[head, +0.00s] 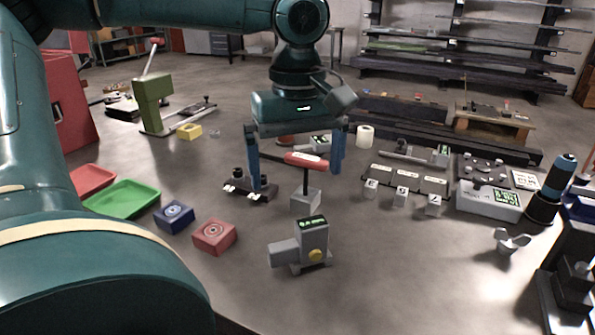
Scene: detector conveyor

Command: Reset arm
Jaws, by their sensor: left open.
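My left gripper (297,176) hangs from the teal arm that comes in from the upper left. Its two blue fingers are wide apart and point down. A red handle with a white label (306,159) on a black post shows between the fingers. The post rises from a small grey block (305,200). The fingers stand to either side of the handle, and I see no grip on it; the exact depth between them is hard to tell. My right gripper is not in view.
In front stands a grey device with a green display (313,224). To the left are a blue block (174,217), a red block (214,237) and a green tray (122,199). Labelled grey cubes (401,197) and a scale-like box (489,201) stand to the right.

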